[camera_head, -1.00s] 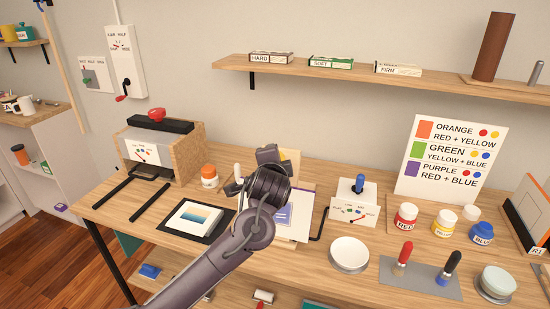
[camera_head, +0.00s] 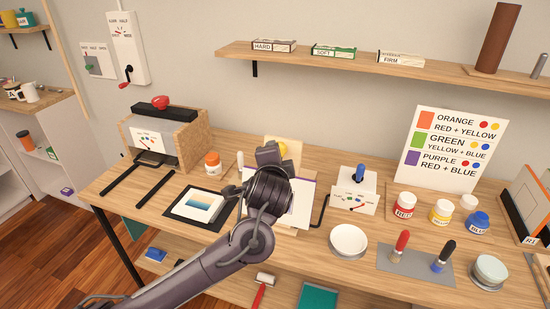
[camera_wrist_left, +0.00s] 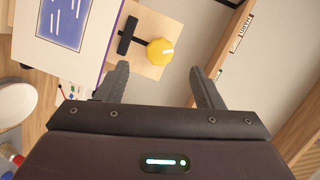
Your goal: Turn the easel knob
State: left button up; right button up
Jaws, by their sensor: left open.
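The easel's yellow round knob (camera_wrist_left: 160,51) with a pale mark sits on a wooden panel (camera_wrist_left: 150,23), beside a black T-shaped bar (camera_wrist_left: 128,36). In the head view the knob (camera_head: 283,148) peeks out behind my left gripper (camera_head: 268,154). The easel's white sheet with a blue picture (camera_wrist_left: 63,22) is beside the panel, partly cut off in the wrist view. My left gripper (camera_wrist_left: 158,72) is open and empty. Its fingers point towards the knob, which appears between and beyond the tips, apart from them. My right gripper is not in view.
On the table, a small box with a blue knob (camera_head: 359,173) and a white bowl (camera_head: 348,241) stand right of the easel. A wall shelf (camera_head: 340,66) runs above.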

pick_arm(q)
jog(key=shift+p, duration=0.4)
jog(key=b+v, duration=0.1)
jog(key=v, duration=0.6)
jog(key=shift+s, duration=0.4)
